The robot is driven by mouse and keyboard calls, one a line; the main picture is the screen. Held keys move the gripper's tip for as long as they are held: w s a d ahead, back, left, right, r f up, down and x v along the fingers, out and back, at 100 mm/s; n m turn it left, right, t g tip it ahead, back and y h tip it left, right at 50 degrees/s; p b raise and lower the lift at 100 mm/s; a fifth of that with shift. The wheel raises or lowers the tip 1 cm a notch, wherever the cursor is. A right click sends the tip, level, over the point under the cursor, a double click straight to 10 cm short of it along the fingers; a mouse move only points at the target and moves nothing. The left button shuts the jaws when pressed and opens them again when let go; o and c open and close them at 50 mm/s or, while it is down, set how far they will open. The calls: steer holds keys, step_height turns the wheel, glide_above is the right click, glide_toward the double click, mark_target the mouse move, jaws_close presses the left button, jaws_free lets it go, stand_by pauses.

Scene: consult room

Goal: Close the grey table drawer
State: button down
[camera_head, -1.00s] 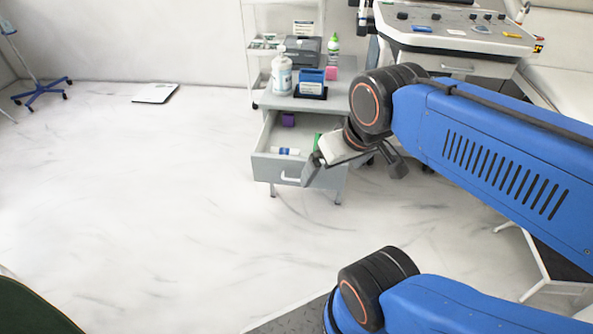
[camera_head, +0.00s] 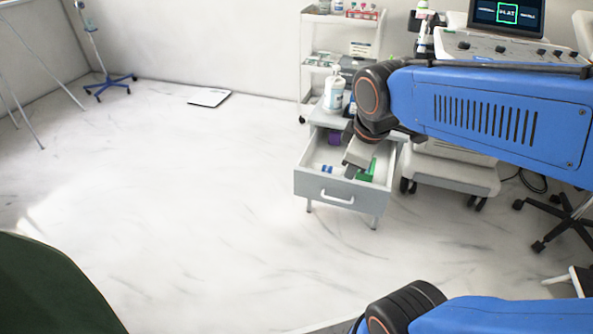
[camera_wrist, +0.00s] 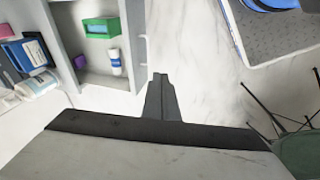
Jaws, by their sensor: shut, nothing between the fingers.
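The grey table drawer (camera_head: 312,187) is pulled open in the head view, with its handle (camera_head: 337,198) on the front panel. It holds a green box (camera_head: 367,172), a purple item (camera_head: 334,139) and a small white-and-blue item (camera_head: 327,169). My gripper (camera_head: 351,172) is shut and empty, and overlaps the drawer's front part in the head view. In the wrist view, my gripper (camera_wrist: 160,78) points past the corner of the drawer (camera_wrist: 132,40), close to its handle side, with floor behind it. Contact with the drawer cannot be told.
The grey table (camera_head: 326,117) carries a white pump bottle (camera_head: 334,92). A shelf cart (camera_head: 310,62) stands behind. A wheeled machine (camera_head: 452,172) is close on the right.

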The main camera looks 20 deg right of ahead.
steer(key=w+a+f+n, duration=0.3)
steer(key=w+a+n, duration=0.3)
steer(key=w+n, duration=0.4)
steer(key=n+g+h, duration=0.1)
steer(key=n, duration=0.8)
glide_toward(294, 169)
step_height(294, 169, down, 7)
steer(key=s, duration=0.1)
steer(key=shift+w+d+f, duration=0.25)
steer(key=shift+w+d, duration=0.1)
steer(key=shift+w, duration=0.1)
steer(key=w+d, duration=0.6)
steer(key=w, duration=0.4)
steer(key=w+d, duration=0.7)
steer(key=w, duration=0.3)
steer(key=shift+d, duration=0.2)
steer(key=shift+s+a, duration=0.1)
steer(key=shift+s, duration=0.05)
